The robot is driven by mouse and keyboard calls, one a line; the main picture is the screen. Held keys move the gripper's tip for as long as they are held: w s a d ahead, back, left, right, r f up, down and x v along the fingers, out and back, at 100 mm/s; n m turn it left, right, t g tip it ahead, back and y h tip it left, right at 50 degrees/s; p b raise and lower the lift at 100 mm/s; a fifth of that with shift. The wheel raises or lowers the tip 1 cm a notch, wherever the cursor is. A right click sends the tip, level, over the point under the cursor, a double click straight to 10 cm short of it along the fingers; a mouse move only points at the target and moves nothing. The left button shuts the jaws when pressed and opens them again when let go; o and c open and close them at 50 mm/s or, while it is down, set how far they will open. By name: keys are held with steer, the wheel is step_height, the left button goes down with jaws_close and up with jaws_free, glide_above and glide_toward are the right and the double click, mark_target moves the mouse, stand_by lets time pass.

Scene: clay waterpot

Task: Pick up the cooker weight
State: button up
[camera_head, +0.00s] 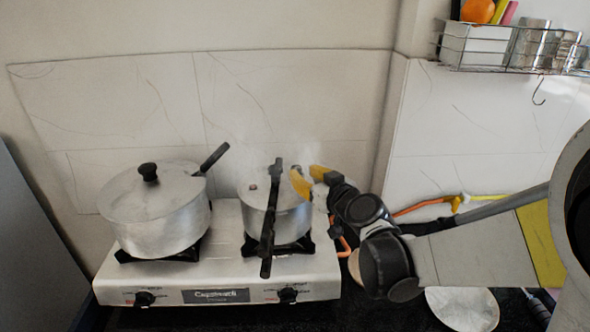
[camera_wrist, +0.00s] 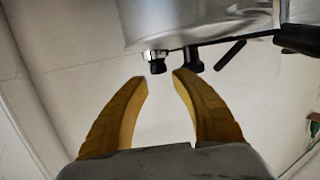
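The pressure cooker (camera_head: 288,222) stands on the right burner of the stove, with a long black handle across its lid. My gripper (camera_head: 309,178) is at the upper right of its lid, with two yellow fingers apart. In the wrist view my gripper (camera_wrist: 160,78) is open and empty. A small black and silver piece, likely the cooker weight (camera_wrist: 157,62), shows just beyond the gap between the fingertips, nearer the left one. A second black part (camera_wrist: 193,60) is beside it, partly behind the right fingertip. I cannot make out the weight in the head view.
A lidded pot (camera_head: 155,225) with a black knob sits on the left burner of the white stove (camera_head: 215,262). Faint steam rises near my fingers. A wire rack (camera_head: 520,60) holds containers at the upper right. An orange hose (camera_head: 410,208) runs behind my arm.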

mark_target(299, 170)
steer(key=b+x, duration=0.1)
steer(key=x, duration=0.1)
steer(key=b+x, duration=0.1)
steer(key=x, duration=0.2)
steer(key=shift+w+f, duration=0.25)
steer(key=shift+f, duration=0.05)
steer(key=shift+r, duration=0.1)
jaws_close()
